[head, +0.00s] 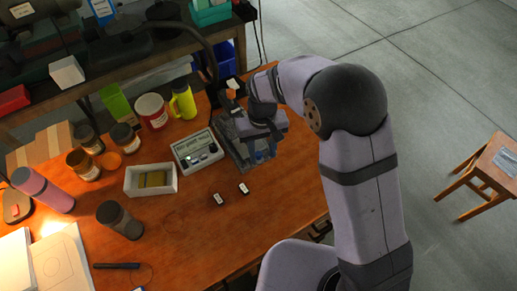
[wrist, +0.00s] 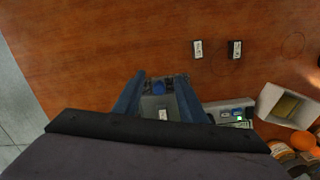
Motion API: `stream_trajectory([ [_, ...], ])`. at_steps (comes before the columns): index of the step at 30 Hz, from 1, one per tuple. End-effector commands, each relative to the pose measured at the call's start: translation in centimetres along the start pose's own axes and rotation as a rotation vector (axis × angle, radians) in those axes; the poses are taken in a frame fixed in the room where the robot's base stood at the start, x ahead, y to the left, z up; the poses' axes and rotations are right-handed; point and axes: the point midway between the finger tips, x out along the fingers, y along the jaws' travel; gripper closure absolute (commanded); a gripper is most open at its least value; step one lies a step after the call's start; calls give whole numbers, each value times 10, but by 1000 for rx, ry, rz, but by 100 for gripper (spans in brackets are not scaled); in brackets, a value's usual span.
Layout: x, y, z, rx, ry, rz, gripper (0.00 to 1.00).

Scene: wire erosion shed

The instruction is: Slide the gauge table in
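The gauge table (head: 233,150) is a grey metal unit on the wooden bench, partly hidden under my gripper (head: 262,150). In the wrist view its grey plate (wrist: 160,108) carries a small white label, with a small blue part (wrist: 158,88) at its far end. My gripper's two bluish fingers (wrist: 160,82) stand wide apart, one on each side of the plate and blue part. I see a gap between the fingers and the blue part. Whether the fingers touch the table's sides cannot be told. My wrist hides the table's near part.
A grey readout box (head: 198,150) stands close on the left of the table. A white tray (head: 132,186) and two small black-and-white blocks (head: 243,188) lie nearby. A yellow flask (head: 183,101) and a red-labelled tin (head: 151,112) stand behind. The bench front is mostly clear.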

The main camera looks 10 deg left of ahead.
Motion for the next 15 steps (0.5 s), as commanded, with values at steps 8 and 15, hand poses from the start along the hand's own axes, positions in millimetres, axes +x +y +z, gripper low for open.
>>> stream_trajectory([
  [8,-34,-3,-31,166,44,-9,62],
  [15,-32,-3,-30,193,41,-9,62],
])
